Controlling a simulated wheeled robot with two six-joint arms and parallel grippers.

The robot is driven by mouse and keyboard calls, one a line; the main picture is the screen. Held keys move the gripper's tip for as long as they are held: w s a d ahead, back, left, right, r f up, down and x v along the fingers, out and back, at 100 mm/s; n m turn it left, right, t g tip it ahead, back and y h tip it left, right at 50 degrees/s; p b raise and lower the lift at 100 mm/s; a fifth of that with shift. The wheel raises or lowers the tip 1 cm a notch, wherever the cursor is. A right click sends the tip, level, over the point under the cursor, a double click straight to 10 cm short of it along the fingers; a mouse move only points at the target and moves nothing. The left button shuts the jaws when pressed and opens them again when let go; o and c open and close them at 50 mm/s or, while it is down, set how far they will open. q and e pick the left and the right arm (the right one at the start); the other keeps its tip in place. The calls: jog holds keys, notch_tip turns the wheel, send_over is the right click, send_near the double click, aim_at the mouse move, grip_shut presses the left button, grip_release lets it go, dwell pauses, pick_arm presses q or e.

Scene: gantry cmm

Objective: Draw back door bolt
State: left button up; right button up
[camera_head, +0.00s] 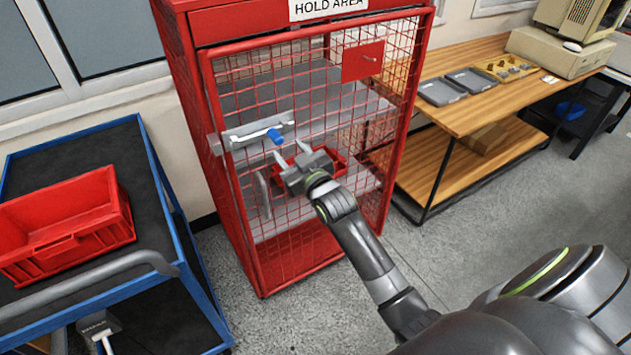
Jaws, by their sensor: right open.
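The door bolt (247,137) is a silver bar on a pale plate across the left part of the red mesh cage door (245,200). It has a blue knob (275,136), and its left end reaches the cage's left post. My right gripper (292,152) is open and empty, its two pale fingers pointing up toward the bolt. The fingertips show just below and right of the blue knob, apparently apart from it. My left gripper (104,345) shows partly at the bottom left, by the cart, with its fingertips cut off by the frame.
A grey door handle (264,194) is below the bolt. A blue-framed cart (160,165) with a red bin (70,250) stands left. A wooden bench (470,112) stands right. A red bin (335,163) shows inside the cage. Clear floor lies before the door.

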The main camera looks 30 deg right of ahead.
pick_arm(q)
jog(key=shift+f+b, duration=0.85)
jog(key=shift+f, duration=0.1)
pick_arm(e)
jog(key=s, duration=1.1)
jog(key=shift+s+d, duration=0.3)
jog(key=shift+s, duration=0.05)
jog(key=s+d+f+m+g+h, duration=0.1)
jog(key=s+f+g, duration=0.2)
jog(key=f, duration=0.9)
jog(key=s+d+f+g, duration=0.2)
jog(key=s+f, duration=0.1)
jog(key=f, duration=0.8)
jog(key=s+d+f+m+g+h, duration=0.1)
jog(key=s+f+g, duration=0.15)
jog(key=f, duration=0.95)
jog(key=s+f+g, duration=0.5)
jog(key=s+f, duration=0.8)
jog(key=s+f+g, duration=0.2)
jog(key=s+f, duration=0.2)
jog(key=s, duration=0.7)
jog(key=s+f+m+g, duration=0.1)
jog(key=s+f, duration=0.4)
jog(key=s, duration=0.6)
jog(key=shift+m+g, duration=0.3)
jog(key=shift+g, duration=0.35)
